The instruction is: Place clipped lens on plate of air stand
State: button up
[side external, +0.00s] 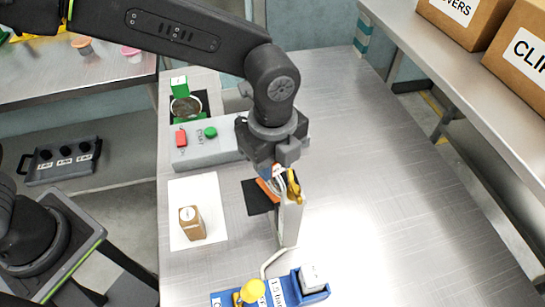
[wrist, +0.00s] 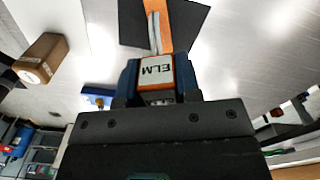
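My gripper (wrist: 160,85) has its blue fingers on both sides of a small block labelled ELM (wrist: 157,70), and appears shut on it. An orange strip with grey prongs (wrist: 159,22) extends beyond the block in the wrist view, over a black square mat (wrist: 133,22). In the side view my gripper (side external: 280,170) is above the mat's right side (side external: 256,203), right beside a pale upright post (side external: 290,222) with a yellow part (side external: 294,186) at its top. I cannot make out a lens or tell which part is the stand's plate.
A pale tube (side external: 266,262) runs from the post to a blue base (side external: 285,296) with a yellow knob (side external: 252,290) and a white block (side external: 312,277). A brown box (side external: 191,223) stands on white paper. A grey button box (side external: 208,150) is behind. The table's right is clear.

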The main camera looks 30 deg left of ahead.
jog(key=o, duration=0.5)
notch_tip(320, 180, up, 12)
jog(key=shift+r, duration=0.15)
dwell(0.3)
jog(key=s+a+r+n+t+h, duration=0.1)
jog(key=a+r+n, duration=0.1)
jog(key=a+n, duration=0.45)
jog(key=s+a+r+n+t, duration=0.1)
jog(key=s+a+r+n, duration=0.15)
jog(key=a, duration=0.65)
jog(key=s+a+f+n+t, duration=0.1)
jog(key=s+a+n, duration=0.2)
jog(key=n, duration=0.1)
jog(key=s+a+f+n+t, duration=0.1)
jog(key=s+a+f+n, duration=0.1)
jog(key=a+n, duration=0.2)
jog(key=s+a+f+n+t+y, duration=0.1)
jog(key=s+a+f+n, duration=0.1)
jog(key=s+a+n, duration=0.1)
jog(key=shift+s+a+f+n+t, duration=0.1)
jog(key=shift+s+a+n+t, duration=0.1)
jog(key=shift+a+n, duration=0.3)
jog(key=shift+s+a+f+n+t, duration=0.15)
jog(key=shift+a+n, duration=0.1)
jog(key=shift+n, duration=0.45)
